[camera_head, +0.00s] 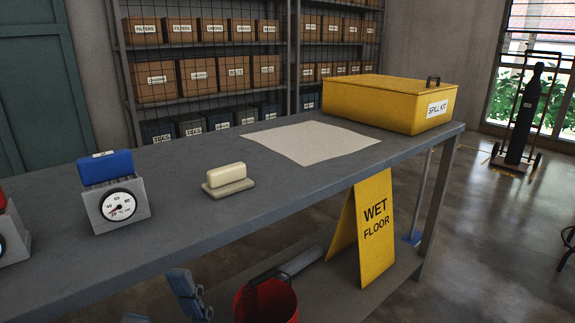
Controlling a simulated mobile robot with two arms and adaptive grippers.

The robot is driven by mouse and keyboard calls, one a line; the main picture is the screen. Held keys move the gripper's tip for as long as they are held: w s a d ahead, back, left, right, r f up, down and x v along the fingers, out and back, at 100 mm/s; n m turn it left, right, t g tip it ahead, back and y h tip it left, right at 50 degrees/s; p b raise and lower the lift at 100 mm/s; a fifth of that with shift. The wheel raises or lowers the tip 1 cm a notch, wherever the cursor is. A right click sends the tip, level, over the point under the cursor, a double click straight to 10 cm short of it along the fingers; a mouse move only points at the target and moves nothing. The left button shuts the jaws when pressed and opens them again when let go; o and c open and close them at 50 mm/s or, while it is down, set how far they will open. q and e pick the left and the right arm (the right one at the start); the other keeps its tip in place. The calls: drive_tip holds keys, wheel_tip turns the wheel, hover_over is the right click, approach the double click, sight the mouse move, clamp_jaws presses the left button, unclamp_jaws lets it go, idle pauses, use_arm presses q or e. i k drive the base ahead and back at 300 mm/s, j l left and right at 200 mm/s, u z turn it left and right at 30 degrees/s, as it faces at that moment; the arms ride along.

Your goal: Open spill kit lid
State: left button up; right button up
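The yellow spill kit (372,108) stands at the far right end of the grey workbench. Its label reads "SPILL KIT" and faces right. Its yellow lid (385,88) lies flat and looks shut. A small dark handle (433,82) stands up at the lid's right edge.
On the bench (215,245) are a beige sheet (312,142), a cream block on a dish (227,175) and a gauge with a blue top (117,204). Below are a yellow wet floor sign (375,235) and a red bucket (267,303). Shelves of boxes stand behind.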

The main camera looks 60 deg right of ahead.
sight(399, 84)
drive_tip(key=z, duration=2.4)
